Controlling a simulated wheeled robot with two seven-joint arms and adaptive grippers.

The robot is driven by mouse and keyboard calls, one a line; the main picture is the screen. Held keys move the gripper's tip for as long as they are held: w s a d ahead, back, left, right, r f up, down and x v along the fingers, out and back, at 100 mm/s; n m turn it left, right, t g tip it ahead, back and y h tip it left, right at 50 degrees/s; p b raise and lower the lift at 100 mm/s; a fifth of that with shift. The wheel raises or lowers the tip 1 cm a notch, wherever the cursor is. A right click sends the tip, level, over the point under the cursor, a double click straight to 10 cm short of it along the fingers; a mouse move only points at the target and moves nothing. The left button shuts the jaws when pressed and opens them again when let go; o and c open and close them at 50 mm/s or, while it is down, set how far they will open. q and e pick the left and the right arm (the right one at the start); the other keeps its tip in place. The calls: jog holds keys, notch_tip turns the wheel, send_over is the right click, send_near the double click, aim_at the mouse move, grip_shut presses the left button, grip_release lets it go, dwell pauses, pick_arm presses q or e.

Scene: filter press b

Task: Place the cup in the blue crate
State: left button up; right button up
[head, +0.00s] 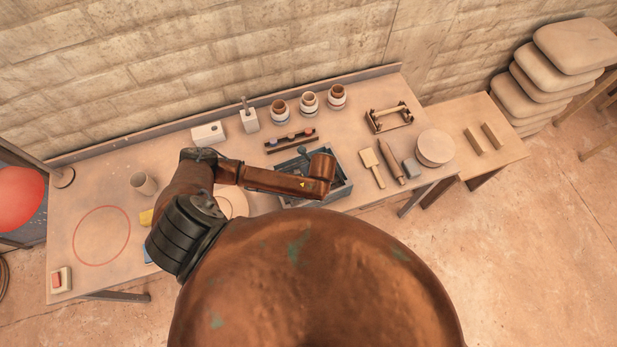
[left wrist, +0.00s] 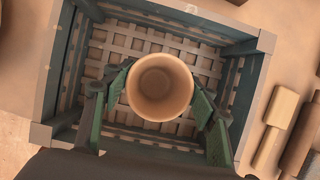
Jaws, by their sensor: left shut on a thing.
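The cup (left wrist: 160,87) is a round tan cup, seen from above with its open mouth toward the camera in the left wrist view. My left gripper (left wrist: 160,92) is shut on it, with a green-padded finger on each side. The blue crate (left wrist: 256,43) lies below the cup, with a slatted floor and grey-blue rim. The cup is over the crate's opening; its exact height above the floor is hard to tell. In the head view my left arm covers much of the crate (head: 344,190) and hides the held cup. My right gripper is not in view.
A similar beige cup (head: 144,184) stands on the table left of my arm. Several jars (head: 309,103) and a small rack (head: 291,141) stand behind the crate. A paddle (head: 372,166), a roller (head: 391,162) and a round block (head: 434,148) are to the right.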

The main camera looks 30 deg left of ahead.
pick_arm(q)
jog(key=shift+f, duration=1.8)
jog(key=o, duration=1.3)
jog(key=shift+f, duration=0.1)
jog(key=v, duration=1.2)
